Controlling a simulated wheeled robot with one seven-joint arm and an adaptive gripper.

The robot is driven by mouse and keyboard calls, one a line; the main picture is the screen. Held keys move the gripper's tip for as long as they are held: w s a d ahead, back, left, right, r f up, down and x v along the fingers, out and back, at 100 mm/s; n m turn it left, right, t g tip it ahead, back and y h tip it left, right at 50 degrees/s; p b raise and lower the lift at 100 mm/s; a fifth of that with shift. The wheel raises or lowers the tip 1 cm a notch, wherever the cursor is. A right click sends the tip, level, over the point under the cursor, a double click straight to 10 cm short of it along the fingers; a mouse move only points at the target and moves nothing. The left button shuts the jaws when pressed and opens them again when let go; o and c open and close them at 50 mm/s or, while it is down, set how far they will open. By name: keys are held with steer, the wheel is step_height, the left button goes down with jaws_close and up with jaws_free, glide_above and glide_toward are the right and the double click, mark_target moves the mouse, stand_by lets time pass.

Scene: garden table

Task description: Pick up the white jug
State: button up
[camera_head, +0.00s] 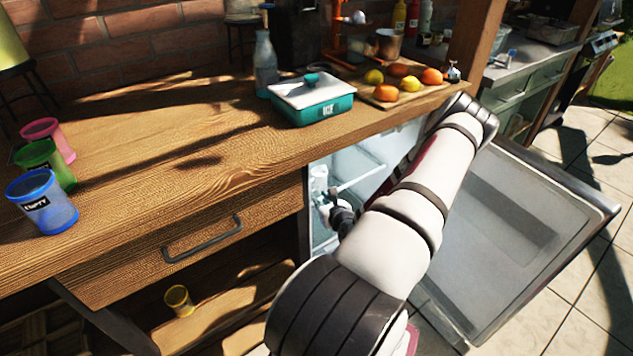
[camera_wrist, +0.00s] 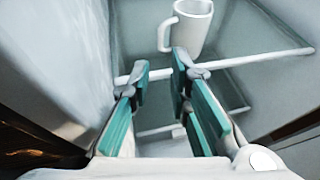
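The white jug (camera_wrist: 192,28) stands upright at the top of the wrist view, its handle to the left. It is on a shelf inside the open fridge (camera_head: 370,160), just beyond my fingertips and a little right of the gap between them. My gripper (camera_wrist: 159,68) is open, with teal finger pads apart and nothing between them. In the head view my gripper (camera_head: 328,203) is inside the fridge opening, partly hidden by my arm. A pale shape there, at the fridge's left side, may be the jug; I cannot tell.
The open fridge door (camera_head: 520,225) stands to the right of my arm. A white shelf rail (camera_wrist: 255,60) crosses in front of the jug. The fridge wall (camera_wrist: 50,60) is close on the left. The wooden counter (camera_head: 190,140) overhangs, bearing a teal ice box (camera_head: 312,103), fruit and cups.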

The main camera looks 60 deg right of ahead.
mark_target(317, 182)
steer(key=b+x, duration=0.2)
steer(key=x, duration=0.8)
steer(key=shift+d+f, duration=0.1)
steer(key=shift+f, duration=0.05)
jaws_close()
